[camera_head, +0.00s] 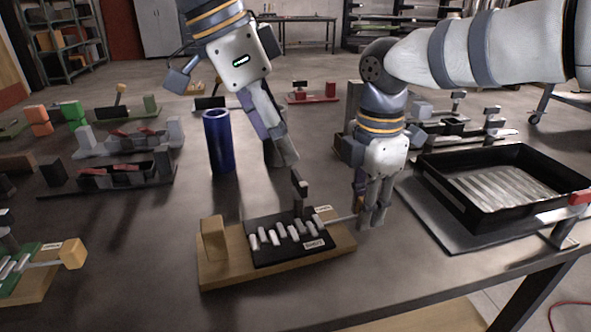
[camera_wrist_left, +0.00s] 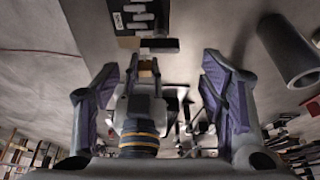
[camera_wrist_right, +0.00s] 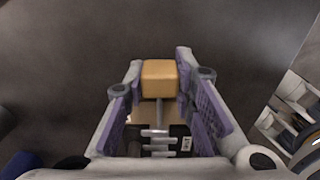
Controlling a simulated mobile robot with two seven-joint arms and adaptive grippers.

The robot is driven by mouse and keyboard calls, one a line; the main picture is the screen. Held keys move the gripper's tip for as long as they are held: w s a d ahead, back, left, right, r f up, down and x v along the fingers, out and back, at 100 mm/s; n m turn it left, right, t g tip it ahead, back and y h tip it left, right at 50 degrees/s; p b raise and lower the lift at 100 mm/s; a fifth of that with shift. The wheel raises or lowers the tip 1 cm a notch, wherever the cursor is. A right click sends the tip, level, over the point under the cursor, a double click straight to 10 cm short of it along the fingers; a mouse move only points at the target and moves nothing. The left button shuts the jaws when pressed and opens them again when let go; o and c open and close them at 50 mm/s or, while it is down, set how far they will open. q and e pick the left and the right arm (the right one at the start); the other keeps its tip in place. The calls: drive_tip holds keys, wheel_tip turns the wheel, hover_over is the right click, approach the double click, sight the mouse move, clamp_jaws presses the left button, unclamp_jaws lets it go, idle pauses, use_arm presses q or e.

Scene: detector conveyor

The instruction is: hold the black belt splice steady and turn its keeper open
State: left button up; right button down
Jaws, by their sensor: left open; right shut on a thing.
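The black belt splice (camera_head: 272,250) lies on a tan board (camera_head: 222,276), with a row of pale pins across it and a tan block (camera_head: 213,238) at the left end. A dark upright piece (camera_head: 299,190) stands at its back edge; I cannot tell if this is the keeper. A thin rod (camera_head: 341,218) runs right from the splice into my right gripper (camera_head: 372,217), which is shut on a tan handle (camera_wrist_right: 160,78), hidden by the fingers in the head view. My left gripper (camera_head: 282,158) is open and empty, above and behind the splice; it also shows in the left wrist view (camera_wrist_left: 160,70).
A blue cylinder (camera_head: 220,142) stands behind left of the splice. A black tray (camera_head: 440,190) sits at the right. A green splice unit with a yellow handle (camera_head: 72,253) lies at the lower left. Several other fixtures stand farther back.

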sight(299, 177)
use_arm(q)
drive_tip(key=x, duration=0.7)
drive_tip(key=shift+f, duration=0.15)
drive_tip(key=shift+c, duration=0.2)
drive_tip(key=c, duration=1.1)
